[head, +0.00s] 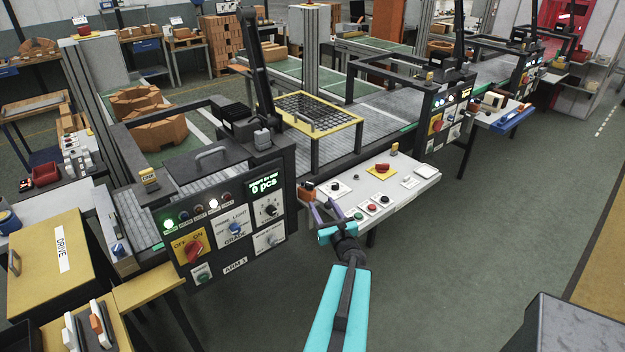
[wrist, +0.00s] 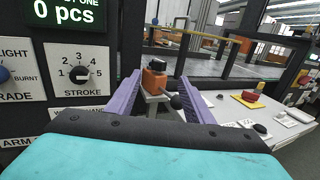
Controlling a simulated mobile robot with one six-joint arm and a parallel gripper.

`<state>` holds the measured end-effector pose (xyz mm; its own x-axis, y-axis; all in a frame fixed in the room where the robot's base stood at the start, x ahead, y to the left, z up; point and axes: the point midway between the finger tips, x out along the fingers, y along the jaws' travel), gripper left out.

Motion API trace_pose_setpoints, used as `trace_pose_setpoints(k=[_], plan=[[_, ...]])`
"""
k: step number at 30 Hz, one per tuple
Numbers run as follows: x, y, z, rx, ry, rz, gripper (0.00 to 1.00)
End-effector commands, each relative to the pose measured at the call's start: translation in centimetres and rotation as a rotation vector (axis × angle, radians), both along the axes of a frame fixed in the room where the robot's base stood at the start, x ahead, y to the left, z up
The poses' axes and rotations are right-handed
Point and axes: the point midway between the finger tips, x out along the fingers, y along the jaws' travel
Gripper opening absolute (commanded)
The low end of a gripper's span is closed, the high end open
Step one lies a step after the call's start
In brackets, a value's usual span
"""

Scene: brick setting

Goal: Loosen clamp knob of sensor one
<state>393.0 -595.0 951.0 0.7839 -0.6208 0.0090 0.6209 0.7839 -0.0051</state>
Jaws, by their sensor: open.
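The orange sensor (head: 306,191) with a dark cap stands at the left end of the white side panel, just right of the ARM 1 control box. In the wrist view the sensor (wrist: 153,80) sits on a pale grey bracket (wrist: 158,108). A round black knob (wrist: 181,101) sticks out beside the bracket, low and right of the sensor. My gripper (head: 323,206) is open, close in front of the sensor. In the wrist view its purple fingers (wrist: 160,84) stand either side of the sensor and knob, the knob nearer the right finger. I cannot tell whether either finger touches the knob.
The control box (head: 233,226), with dials and a "0 pcs" display, stands close left of my gripper. The white panel (head: 345,204) with buttons and a red knob (head: 382,168) extends to the right. A yellow-framed mesh guard (head: 318,112) stands behind. Open floor lies to the right.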

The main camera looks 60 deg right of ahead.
Motion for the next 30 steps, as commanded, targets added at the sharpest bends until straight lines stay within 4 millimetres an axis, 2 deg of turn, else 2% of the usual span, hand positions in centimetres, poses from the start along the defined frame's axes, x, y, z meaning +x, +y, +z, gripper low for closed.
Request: trace_pose_setpoints(k=[14, 30], plan=[[-0.1, -0.3, 0.1, 0.004, -0.005, -0.007, 0.47], [1.9, -1.3, 0.1, 0.01, 0.005, -0.015, 0.47]])
